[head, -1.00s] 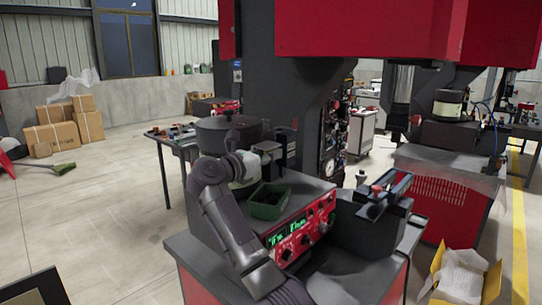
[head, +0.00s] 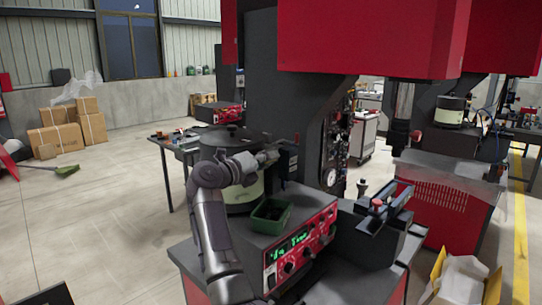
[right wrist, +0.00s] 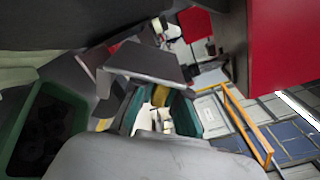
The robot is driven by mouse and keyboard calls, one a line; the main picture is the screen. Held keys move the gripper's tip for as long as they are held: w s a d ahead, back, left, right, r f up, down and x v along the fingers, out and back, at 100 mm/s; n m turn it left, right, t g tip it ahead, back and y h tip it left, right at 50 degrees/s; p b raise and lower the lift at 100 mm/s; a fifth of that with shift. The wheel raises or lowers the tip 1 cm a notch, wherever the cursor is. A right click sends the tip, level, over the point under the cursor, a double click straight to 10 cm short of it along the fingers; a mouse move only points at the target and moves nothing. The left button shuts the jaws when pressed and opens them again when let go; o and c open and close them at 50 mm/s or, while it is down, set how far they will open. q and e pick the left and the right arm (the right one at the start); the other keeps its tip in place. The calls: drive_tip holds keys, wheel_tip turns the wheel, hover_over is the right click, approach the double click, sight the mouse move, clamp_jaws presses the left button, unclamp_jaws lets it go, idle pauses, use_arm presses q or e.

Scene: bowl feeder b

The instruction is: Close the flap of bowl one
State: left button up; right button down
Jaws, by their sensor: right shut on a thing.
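The near bowl feeder has a dark round bowl (head: 222,138) on a cream drum (head: 240,196), at the centre left of the head view. My right gripper (head: 270,155) is at the right side of this bowl, with my arm passing in front of the drum. In the right wrist view a dark flat flap (right wrist: 150,62) lies just beyond the teal-padded fingers. My right gripper (right wrist: 158,103) is shut on the flap, though the exact contact is partly hidden. The flap is hard to make out in the head view. My left gripper is not in view.
A green bin (head: 270,215) stands beside the drum; it also shows in the right wrist view (right wrist: 40,130). A red control panel (head: 300,243) is in front. A dark machine column (head: 265,90) rises behind. Another feeder bowl (head: 450,108) stands at right.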

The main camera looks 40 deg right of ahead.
drive_tip(key=n+p, duration=0.1)
drive_tip(key=w+n+p, duration=0.1)
drive_tip(key=n, duration=0.1)
drive_tip(key=r+n+p, duration=0.1)
drive_tip(key=shift+w+a+r+n, duration=0.1)
drive_tip(key=shift+w+n, duration=0.2)
drive_tip(key=shift+w+n+p, duration=0.3)
drive_tip(key=shift+n+p, duration=0.3)
drive_tip(key=shift+n, duration=0.2)
drive_tip(key=shift+w+n+p, duration=0.25)
drive_tip(key=shift+n+p, duration=0.3)
drive_tip(key=shift+n, duration=0.25)
drive_tip(key=c, duration=1.5)
unclamp_jaws()
drive_tip(key=shift+w+f, duration=0.1)
drive_tip(key=shift+f, duration=0.1)
drive_tip(key=shift+a, duration=0.15)
drive_tip(key=a, duration=0.8)
drive_tip(key=s+a, duration=0.1)
drive_tip(key=a, duration=0.2)
drive_tip(key=shift+a, duration=0.4)
drive_tip(key=shift+f, duration=0.1)
